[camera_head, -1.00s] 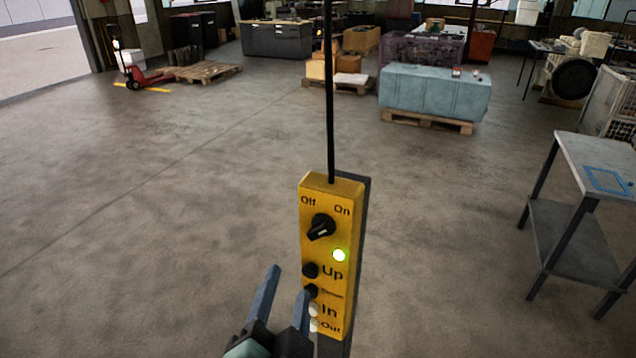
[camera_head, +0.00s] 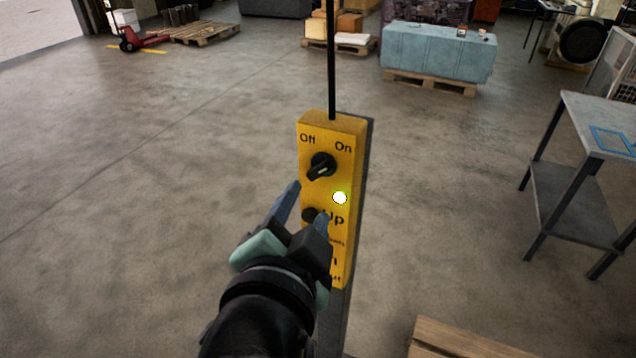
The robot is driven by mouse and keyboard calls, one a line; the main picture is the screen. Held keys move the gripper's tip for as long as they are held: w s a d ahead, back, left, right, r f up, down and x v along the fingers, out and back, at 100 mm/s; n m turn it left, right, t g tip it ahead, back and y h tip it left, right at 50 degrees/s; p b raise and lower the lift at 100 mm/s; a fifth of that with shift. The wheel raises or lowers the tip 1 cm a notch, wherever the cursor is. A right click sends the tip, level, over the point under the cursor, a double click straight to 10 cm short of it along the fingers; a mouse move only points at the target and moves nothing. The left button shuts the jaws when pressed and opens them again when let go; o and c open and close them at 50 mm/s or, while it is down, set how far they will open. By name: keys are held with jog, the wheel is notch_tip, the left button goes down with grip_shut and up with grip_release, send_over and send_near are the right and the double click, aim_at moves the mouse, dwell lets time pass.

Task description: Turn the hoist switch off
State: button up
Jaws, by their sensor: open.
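The hoist control box (camera_head: 348,150) is a yellow upright pendant hanging from a black cable. Its black rotary switch (camera_head: 322,166) sits near the top, under the labels Off and On, with its light mark toward the lower left. A lamp (camera_head: 340,197) below it glows bright. A black button (camera_head: 309,214) is beside the word Up; the lower buttons are hidden behind my gripper. My gripper (camera_head: 308,203) is open, with its two fingers pointing up at the box, just below the rotary switch. I cannot tell whether a finger touches the box.
A grey metal table (camera_head: 600,115) with a lower shelf stands at the right. A wooden piece (camera_head: 460,342) shows at the bottom edge. A blue-grey block (camera_head: 438,52) on a pallet is at the back. The floor at left is clear.

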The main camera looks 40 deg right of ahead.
aim_at(319, 172)
jog(key=shift+d+f+b, duration=0.15)
jog(key=shift+f+b, duration=0.15)
jog(key=shift+b, duration=0.8)
jog(key=p+x, duration=0.1)
jog(key=x, duration=0.2)
jog(key=p+x, duration=0.1)
jog(key=x, duration=0.3)
jog(key=p+x, duration=0.1)
jog(key=x, duration=0.2)
jog(key=shift+w+d+r, duration=0.2)
jog(key=shift+r, duration=0.05)
grip_shut()
